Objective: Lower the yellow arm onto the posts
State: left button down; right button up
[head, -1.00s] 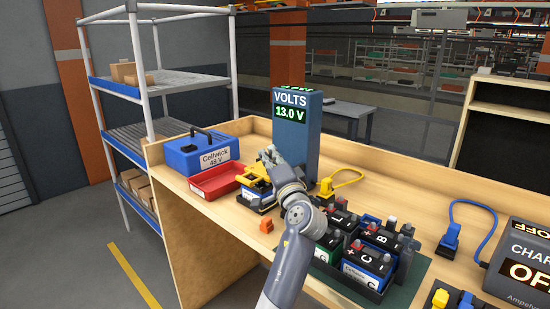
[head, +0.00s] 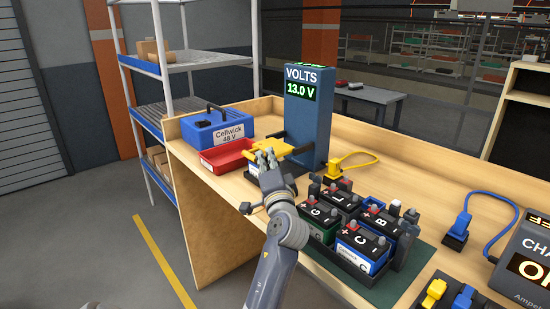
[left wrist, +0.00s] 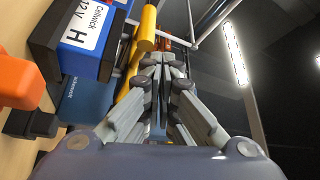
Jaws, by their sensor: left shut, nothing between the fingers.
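The yellow arm (head: 293,146) reaches left from the blue volts tester (head: 309,120), whose display reads 13.0 V. It lies roughly level over battery H, whose blue and white side (left wrist: 85,30) shows in the left wrist view. The battery's posts are hidden, so I cannot tell whether the arm touches them. My left gripper (head: 265,156) is shut and empty, close beside the arm's free end. In the left wrist view its fingers (left wrist: 165,62) are together next to the yellow bar (left wrist: 146,35). My right gripper is out of view.
A red tray (head: 222,158) and a blue Cellwick box (head: 203,133) stand to the left. A rack of lettered batteries (head: 362,250) stands at front right. A yellow plug (head: 334,168) sits right of the tester. An orange object (left wrist: 15,78) shows in the left wrist view.

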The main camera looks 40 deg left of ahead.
pick_arm(q)
jog(key=shift+a+f, duration=0.1)
jog(key=shift+f, duration=0.3)
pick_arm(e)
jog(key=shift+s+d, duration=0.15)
pick_arm(q)
notch_tip(320, 180, up, 11)
jog(key=shift+f, duration=0.2)
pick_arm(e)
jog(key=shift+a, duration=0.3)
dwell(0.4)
